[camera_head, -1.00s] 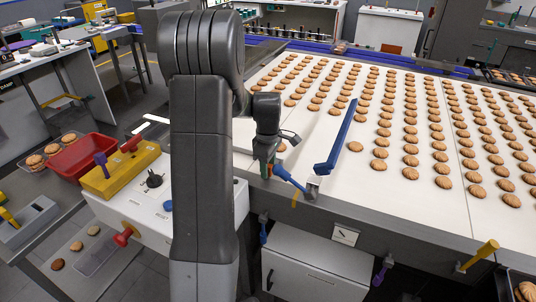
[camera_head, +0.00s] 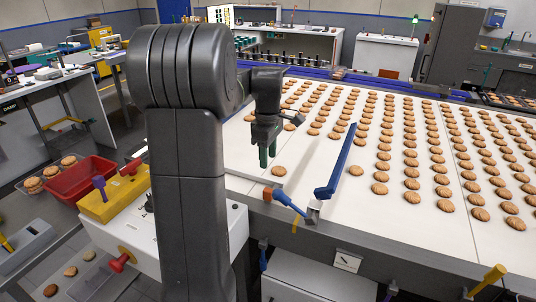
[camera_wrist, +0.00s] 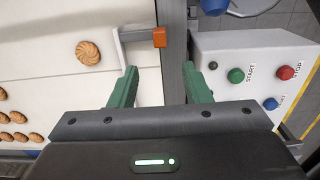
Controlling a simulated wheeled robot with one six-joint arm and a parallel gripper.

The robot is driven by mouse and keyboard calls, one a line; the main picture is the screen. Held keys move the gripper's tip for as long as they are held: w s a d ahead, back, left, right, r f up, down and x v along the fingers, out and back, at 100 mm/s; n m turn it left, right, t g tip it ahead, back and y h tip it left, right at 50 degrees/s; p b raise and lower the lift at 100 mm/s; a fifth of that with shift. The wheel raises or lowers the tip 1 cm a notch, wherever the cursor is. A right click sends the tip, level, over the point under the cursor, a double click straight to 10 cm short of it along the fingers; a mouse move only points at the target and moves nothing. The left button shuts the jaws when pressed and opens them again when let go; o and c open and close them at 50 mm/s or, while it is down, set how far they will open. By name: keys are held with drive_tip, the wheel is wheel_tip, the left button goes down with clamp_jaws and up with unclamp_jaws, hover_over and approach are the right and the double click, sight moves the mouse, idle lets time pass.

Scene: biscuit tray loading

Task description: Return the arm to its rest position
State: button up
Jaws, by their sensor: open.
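My arm (camera_head: 190,150) stands upright in the head view and hides part of the table behind it. My gripper (camera_head: 266,158) hangs over the near-left corner of the white biscuit belt, with green fingers pointing down. In the wrist view my gripper (camera_wrist: 160,75) has its two green fingers spread wide, with nothing between them. A single biscuit (camera_head: 279,171) lies on the belt just right of the fingers; it also shows in the wrist view (camera_wrist: 88,52).
A blue bar (camera_head: 337,160) and a blue handle with an orange end (camera_head: 288,202) sit at the belt's near edge. Rows of biscuits cover the belt to the right. A red bin (camera_head: 80,180) stands left. A control box (camera_wrist: 250,75) with buttons is beside the belt.

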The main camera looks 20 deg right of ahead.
sight(267, 190)
drive_tip(key=shift+f, duration=0.1)
wheel_tip(267, 190, down, 13)
drive_tip(key=shift+f+p, duration=0.1)
drive_tip(key=shift+p, duration=0.4)
drive_tip(key=shift+s+a+f, duration=0.1)
drive_tip(key=shift+a+f, duration=0.05)
drive_tip(key=shift+f, duration=0.15)
drive_tip(key=shift+s+a, duration=0.3)
drive_tip(key=shift+r, duration=0.1)
